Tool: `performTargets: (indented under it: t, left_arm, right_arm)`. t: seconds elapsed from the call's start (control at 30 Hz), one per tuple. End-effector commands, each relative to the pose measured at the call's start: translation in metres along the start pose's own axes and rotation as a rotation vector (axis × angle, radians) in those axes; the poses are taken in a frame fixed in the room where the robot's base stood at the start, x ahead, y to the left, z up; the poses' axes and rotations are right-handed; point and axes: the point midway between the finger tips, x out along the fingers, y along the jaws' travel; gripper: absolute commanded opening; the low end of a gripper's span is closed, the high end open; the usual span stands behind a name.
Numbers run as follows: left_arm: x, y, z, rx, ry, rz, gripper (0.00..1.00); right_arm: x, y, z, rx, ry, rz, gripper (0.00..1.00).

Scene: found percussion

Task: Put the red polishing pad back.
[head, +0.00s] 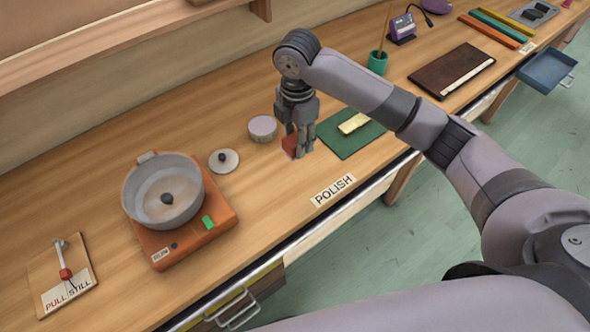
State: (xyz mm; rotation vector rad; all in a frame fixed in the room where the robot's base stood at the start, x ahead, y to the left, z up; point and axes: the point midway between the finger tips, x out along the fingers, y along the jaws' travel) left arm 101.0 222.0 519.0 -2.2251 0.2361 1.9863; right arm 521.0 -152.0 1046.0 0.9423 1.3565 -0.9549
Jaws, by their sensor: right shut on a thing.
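The red polishing pad (289,145) is a small red block at the middle of the bench, partly hidden by my right gripper (299,150). My right gripper points down and is shut on the pad, low over the wood. I cannot tell whether the pad touches the bench. A white label reading POLISH (333,190) lies on the bench in front of it. A green mat (350,145) with a pale yellow block (353,123) lies just to the right of the gripper. My left gripper is not in view.
A round grey tin (262,128) and a small lid-like disc (224,160) stand left of the gripper. Farther left is an orange base (222,234) with a metal pan (135,205). A teal cup (378,64) and a brown board (430,78) are to the right. Bare wood lies around the label.

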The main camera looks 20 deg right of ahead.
Motion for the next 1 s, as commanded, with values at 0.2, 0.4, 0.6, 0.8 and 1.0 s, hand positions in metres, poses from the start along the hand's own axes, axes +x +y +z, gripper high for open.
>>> performTargets:
  t: [0.2,0.4,0.6,0.8,1.0]
  left_arm:
    - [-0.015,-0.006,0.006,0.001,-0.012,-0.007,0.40]
    - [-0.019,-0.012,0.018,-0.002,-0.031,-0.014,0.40]
    - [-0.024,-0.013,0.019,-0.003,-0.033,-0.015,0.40]
    - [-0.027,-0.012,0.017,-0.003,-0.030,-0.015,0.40]
    - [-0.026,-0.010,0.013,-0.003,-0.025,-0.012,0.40]
  right_arm:
    - [0.054,-0.001,-0.001,0.002,0.002,-0.005,0.10]
    - [0.081,0.000,0.000,0.001,0.000,-0.001,0.10]
    - [0.104,0.000,-0.001,0.001,0.001,-0.003,0.10]
    - [0.125,0.000,-0.001,0.000,0.000,0.000,0.10]
    - [0.126,0.001,-0.001,0.000,0.000,0.001,0.10]
